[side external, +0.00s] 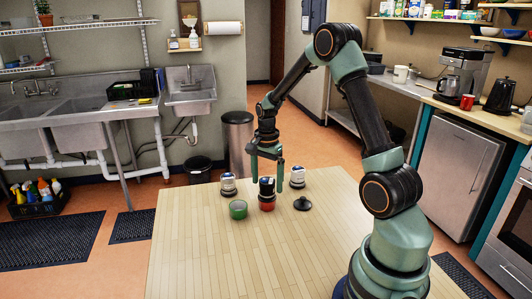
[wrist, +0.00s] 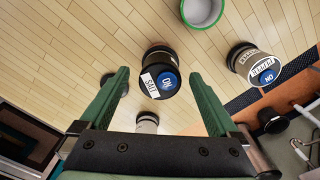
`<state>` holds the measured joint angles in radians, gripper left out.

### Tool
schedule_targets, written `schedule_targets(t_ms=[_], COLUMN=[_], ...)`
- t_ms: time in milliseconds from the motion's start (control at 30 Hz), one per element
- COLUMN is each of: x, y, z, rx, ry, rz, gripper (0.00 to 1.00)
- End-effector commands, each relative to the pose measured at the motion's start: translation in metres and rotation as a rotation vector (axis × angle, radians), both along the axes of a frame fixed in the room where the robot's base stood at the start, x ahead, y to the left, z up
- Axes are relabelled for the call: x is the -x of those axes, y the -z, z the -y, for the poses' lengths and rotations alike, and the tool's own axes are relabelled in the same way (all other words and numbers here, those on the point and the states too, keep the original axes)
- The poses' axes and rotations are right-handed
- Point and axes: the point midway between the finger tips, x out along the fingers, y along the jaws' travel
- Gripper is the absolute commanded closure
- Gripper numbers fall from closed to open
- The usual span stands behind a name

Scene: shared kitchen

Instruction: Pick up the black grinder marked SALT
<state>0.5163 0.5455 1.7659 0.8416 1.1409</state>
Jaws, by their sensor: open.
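The black grinder marked SALT (wrist: 153,85) stands on the wooden table, with a white label and a blue ON sticker in the wrist view. In the side view the same grinder (side external: 266,189) looks dark, with a red lower part. My gripper (side external: 267,178) is open, pointing down over it. In the wrist view the SALT grinder lies between my two green fingertips (wrist: 159,77), with a gap on each side. Neither finger visibly touches it. How far down its sides the fingers reach is hard to tell.
A green bowl (side external: 238,210) is in front left of the SALT grinder. A black lid-like piece (side external: 303,204) and a white-and-black container (side external: 297,176) are to its right. The table front (side external: 230,265) is clear.

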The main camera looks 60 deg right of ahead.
Motion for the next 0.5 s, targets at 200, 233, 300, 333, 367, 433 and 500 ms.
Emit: schedule_targets(t_ms=[200,233,300,333,367,433,500], x=[0.0001,0.0000,0.0000,0.0000,0.0000,0.0000,-0.0001], y=[0.0159,0.0161,0.0159,0.0158,0.0158,0.0157,0.0156], z=[-0.0003,-0.0003,-0.0003,-0.0003,-0.0003,-0.0003,-0.0003], rx=[0.000,0.000,0.000,0.000,0.000,0.000,0.000], ry=[-0.001,-0.001,-0.001,-0.001,-0.001,-0.001,-0.001], rz=[0.000,0.000,0.000,0.000,0.000,0.000,0.000], gripper=[0.03,0.03,0.03,0.03,0.03,0.19,0.45])
